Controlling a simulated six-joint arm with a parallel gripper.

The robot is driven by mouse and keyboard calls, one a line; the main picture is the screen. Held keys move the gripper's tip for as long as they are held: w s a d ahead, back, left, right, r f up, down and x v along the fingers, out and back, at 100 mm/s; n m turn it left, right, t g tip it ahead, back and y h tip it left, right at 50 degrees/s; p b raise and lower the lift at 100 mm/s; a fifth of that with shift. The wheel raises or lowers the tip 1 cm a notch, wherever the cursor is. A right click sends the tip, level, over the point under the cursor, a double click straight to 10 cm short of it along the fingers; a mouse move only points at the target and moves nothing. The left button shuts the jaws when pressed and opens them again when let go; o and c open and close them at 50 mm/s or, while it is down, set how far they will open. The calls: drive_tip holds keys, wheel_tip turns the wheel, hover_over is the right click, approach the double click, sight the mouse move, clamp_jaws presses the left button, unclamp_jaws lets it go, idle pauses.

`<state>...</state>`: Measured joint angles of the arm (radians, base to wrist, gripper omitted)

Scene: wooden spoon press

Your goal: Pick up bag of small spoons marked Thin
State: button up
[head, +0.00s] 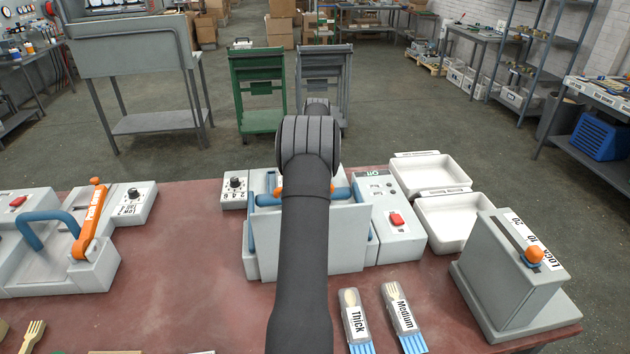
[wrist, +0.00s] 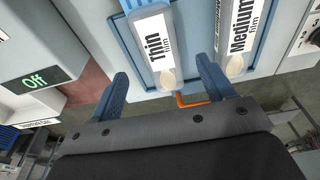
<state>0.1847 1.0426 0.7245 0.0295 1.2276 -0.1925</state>
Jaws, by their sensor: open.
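No bag marked Thin shows clearly in the head view, where my arm hides the middle of the press and my fingers.
A strip marked "Medium film" (wrist: 240,30) sits close to the right finger. On the red table lie bags marked Thick (head: 354,318) and Medium (head: 402,312). White trays (head: 447,220) and a grey lever box (head: 500,275) stand to the right. The table's left middle is bare.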

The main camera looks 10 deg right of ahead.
wheel_tip(320, 180, down, 5)
drive_tip(key=shift+s+f, duration=0.1)
drive_tip(key=shift+f, duration=0.4)
drive_tip(key=shift+r, duration=0.1)
drive_tip(key=c, duration=1)
